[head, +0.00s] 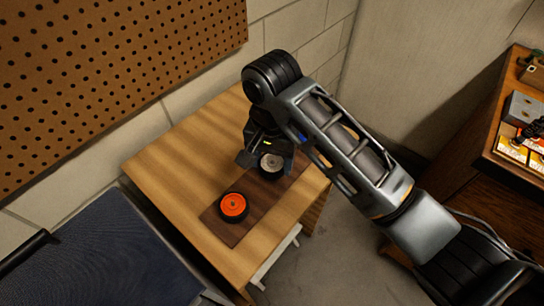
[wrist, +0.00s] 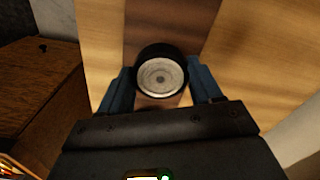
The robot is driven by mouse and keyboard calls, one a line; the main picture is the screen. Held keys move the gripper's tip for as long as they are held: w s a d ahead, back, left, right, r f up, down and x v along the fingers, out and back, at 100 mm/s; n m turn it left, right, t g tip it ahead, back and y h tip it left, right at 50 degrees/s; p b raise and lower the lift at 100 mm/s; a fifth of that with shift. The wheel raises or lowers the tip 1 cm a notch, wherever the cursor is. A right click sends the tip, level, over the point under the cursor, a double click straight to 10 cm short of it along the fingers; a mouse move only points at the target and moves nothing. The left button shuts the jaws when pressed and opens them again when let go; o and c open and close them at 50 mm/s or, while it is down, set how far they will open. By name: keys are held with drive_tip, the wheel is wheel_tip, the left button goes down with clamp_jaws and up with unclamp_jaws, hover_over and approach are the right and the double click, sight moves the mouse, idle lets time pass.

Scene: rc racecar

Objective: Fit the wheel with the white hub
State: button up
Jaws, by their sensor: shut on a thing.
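The wheel with the white hub (head: 271,163) has a black tyre and a pale grey-white disc. My gripper (head: 262,160) is shut on it above the dark board on the small wooden table. In the wrist view the wheel (wrist: 161,77) sits between the two blue fingers of my gripper (wrist: 160,88), hub facing the camera. I cannot tell whether the wheel touches the board. A second wheel with an orange hub (head: 233,205) lies flat on the board, left of and nearer than my gripper. No racecar shows clearly in either view.
The wooden table (head: 165,164) carries the dark board (head: 222,231). A pegboard (head: 110,60) hangs on the wall behind. A blue-grey padded surface (head: 100,255) is at lower left. Another wooden bench (head: 510,120) with small items stands at right.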

drive_tip(key=shift+f, duration=0.5)
drive_tip(key=o, duration=1.1)
wheel_tip(320, 180, up, 8)
drive_tip(key=shift+f+p, duration=0.15)
drive_tip(key=shift+p, duration=0.55)
drive_tip(key=shift+s, duration=0.1)
